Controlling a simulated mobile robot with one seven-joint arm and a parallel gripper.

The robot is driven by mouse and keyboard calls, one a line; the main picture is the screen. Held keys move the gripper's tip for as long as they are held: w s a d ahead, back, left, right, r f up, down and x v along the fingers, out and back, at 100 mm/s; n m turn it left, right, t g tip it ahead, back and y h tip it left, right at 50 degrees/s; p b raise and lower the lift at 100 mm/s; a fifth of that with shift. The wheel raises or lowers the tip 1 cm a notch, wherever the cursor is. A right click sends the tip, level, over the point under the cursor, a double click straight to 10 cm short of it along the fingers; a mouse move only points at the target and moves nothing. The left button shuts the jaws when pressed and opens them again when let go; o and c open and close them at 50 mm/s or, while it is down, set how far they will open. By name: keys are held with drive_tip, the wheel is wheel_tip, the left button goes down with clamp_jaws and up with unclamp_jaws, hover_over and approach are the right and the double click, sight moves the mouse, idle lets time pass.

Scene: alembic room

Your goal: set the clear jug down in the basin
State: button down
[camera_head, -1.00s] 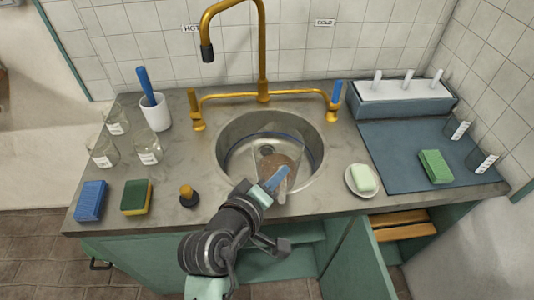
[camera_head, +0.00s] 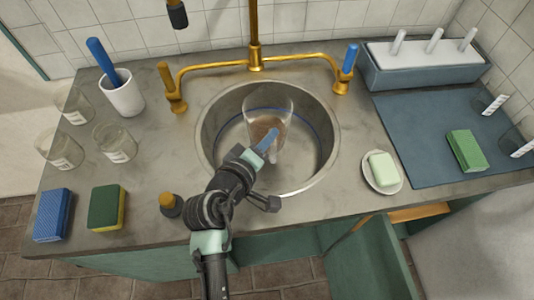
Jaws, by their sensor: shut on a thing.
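The clear jug (camera_head: 268,103) is see-through with brownish matter showing low in it. It appears upright over the round metal basin (camera_head: 212,130), in the middle of the counter. My gripper (camera_head: 268,143) is shut on the jug at its near side, with a blue part at the fingers. Whether the jug's base touches the basin floor cannot be told. The basin's drain is hidden behind the jug and gripper.
A brass tap (camera_head: 254,60) stands behind the basin. A soap dish (camera_head: 382,186) and blue mat (camera_head: 425,120) lie right. Glass beakers (camera_head: 115,143), a white cup (camera_head: 122,95), sponges (camera_head: 106,207) and a dark stopper with a yellowish top (camera_head: 169,203) stand left. A cabinet door (camera_head: 365,262) hangs open below.

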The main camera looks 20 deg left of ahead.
wheel_tip(320, 180, down, 6)
drive_tip(key=shift+r+b, duration=0.1)
drive_tip(key=shift+b, duration=0.4)
